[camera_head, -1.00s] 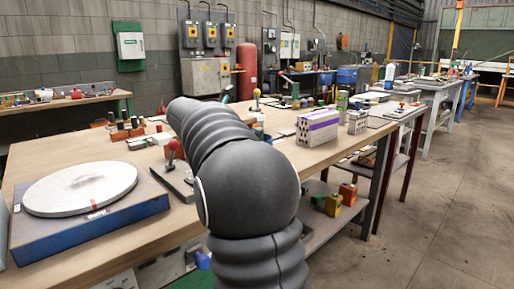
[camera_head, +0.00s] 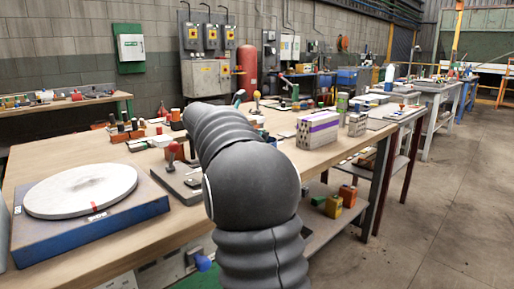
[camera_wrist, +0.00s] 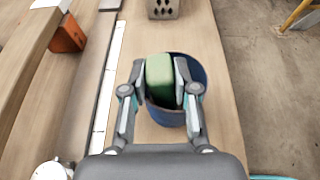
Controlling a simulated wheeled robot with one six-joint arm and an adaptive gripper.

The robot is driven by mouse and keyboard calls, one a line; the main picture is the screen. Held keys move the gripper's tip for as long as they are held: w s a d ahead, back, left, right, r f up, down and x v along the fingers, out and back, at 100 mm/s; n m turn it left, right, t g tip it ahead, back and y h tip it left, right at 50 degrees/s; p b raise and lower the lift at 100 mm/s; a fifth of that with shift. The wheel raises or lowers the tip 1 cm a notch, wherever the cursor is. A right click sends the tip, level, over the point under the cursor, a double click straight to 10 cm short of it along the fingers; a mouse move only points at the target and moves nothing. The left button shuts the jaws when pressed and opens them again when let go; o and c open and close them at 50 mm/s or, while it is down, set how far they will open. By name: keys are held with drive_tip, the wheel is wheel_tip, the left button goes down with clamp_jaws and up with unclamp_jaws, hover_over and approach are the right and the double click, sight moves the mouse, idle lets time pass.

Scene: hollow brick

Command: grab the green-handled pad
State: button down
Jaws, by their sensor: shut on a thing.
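In the wrist view, the green handle (camera_wrist: 159,76) of the pad is a rounded upright block between the two fingers of my gripper (camera_wrist: 160,90). The fingers are shut on it from left and right. A round blue body (camera_wrist: 197,75) with a dark inside lies below and around the green handle; I cannot tell whether it is part of the pad or a separate container. In the head view my arm hides my gripper and the pad.
A grey block with holes (camera_wrist: 162,8) stands ahead on the wooden surface, and an orange block (camera_wrist: 68,35) is at the left. In the head view a white disc (camera_head: 82,188) on a blue base is at the left. A purple-striped perforated block (camera_head: 318,130) stands near the bench's right edge.

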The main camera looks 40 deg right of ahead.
drive_tip(key=shift+f, duration=0.4)
